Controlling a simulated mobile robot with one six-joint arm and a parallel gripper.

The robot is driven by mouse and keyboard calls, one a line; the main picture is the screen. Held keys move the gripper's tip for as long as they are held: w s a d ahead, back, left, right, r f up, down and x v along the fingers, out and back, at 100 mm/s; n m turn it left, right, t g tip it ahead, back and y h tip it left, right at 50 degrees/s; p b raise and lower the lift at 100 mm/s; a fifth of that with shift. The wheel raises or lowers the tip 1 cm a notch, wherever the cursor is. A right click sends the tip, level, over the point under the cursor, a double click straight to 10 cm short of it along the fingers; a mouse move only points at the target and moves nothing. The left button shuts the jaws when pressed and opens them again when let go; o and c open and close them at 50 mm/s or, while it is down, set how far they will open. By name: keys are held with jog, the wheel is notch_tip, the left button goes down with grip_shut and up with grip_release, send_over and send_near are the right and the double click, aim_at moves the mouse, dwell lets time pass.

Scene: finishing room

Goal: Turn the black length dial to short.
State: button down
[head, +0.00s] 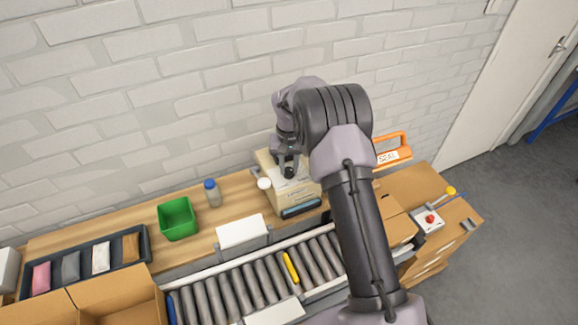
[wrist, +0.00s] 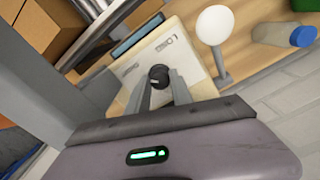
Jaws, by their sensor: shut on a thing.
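The black length dial (wrist: 158,75) is a small round knob on the cream face of a boxy machine (wrist: 186,62). My gripper (wrist: 160,80) is shut on the dial, with one grey finger on each side of it. Printed lettering shows on the machine face, too blurred to read surely, and I cannot tell which mark the dial points to. In the head view the cream machine (head: 298,195) stands on the wooden bench against the wall. My gripper (head: 288,170) reaches down to its top, and my arm covers part of the machine.
A round white disc (wrist: 212,25) on a post stands close beside the machine. A roller conveyor (head: 250,280) runs in front.

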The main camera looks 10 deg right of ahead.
aim_at(289, 169)
jog(key=shift+r, duration=0.1)
jog(key=c, duration=1.1)
grip_release()
notch_tip(289, 169, up, 17)
jog(key=p, duration=0.2)
jog(key=shift+r+p, duration=0.2)
jog(key=shift+p, duration=0.15)
